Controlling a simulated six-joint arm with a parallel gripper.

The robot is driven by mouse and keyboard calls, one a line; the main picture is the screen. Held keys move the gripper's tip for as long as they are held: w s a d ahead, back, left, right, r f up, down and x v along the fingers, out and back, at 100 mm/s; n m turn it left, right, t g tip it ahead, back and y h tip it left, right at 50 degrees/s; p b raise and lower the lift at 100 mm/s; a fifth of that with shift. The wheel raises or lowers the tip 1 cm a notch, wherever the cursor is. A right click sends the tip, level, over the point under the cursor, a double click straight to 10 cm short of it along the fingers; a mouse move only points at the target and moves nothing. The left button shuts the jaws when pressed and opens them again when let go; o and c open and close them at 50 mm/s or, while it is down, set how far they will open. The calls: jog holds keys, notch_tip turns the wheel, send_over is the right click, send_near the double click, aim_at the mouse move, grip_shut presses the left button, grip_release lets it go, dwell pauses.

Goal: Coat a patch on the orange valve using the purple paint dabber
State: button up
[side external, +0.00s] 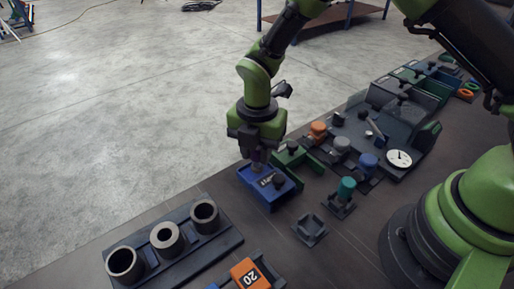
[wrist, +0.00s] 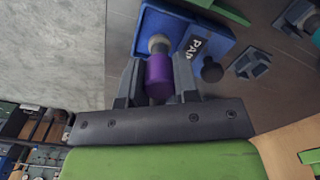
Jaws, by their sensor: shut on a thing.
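My gripper (side external: 258,150) is shut on the purple paint dabber (wrist: 159,80), which sits between the two fingers in the wrist view. The dabber's pale round end (wrist: 158,43) points away from the gripper, over the blue paint tray (side external: 268,196). Whether that end touches paint in the tray cannot be told. The tray also shows in the wrist view (wrist: 205,28), with part of a printed label.
A green tray (side external: 297,168) stands close behind the blue one. Grey (side external: 342,144), blue (side external: 368,161) and teal (side external: 347,186) capped pieces stand to the right.

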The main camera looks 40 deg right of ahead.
jog(key=shift+f, duration=0.55)
dwell(1.1)
jog(key=shift+r, duration=3.55)
